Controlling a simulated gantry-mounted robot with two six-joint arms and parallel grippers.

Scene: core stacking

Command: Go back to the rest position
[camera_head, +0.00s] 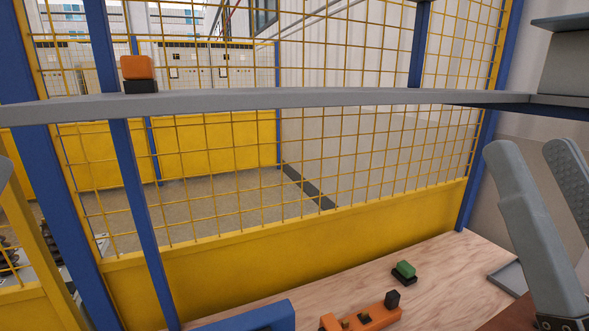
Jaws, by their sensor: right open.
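My right gripper (529,152) is at the right edge of the head view. Its two grey fingers point up and stand apart, with nothing between them. It is raised in front of the table's right side, clear of the parts on it. My left gripper is not recognisable in the view. A small grey rounded sliver shows at the left edge, and I cannot tell what it is. A green block (405,268) on a black base sits on the wooden table (350,285). An orange part (368,319) with a black block (392,298) on its right end lies nearer, cut off below.
A blue part (250,318) is cut off at the bottom. A grey tray edge (508,280) lies beside the right gripper. A yellow mesh fence (330,245) with blue posts and a grey crossbar (300,98) stands behind the table. An orange-and-black object (138,68) sits on the crossbar.

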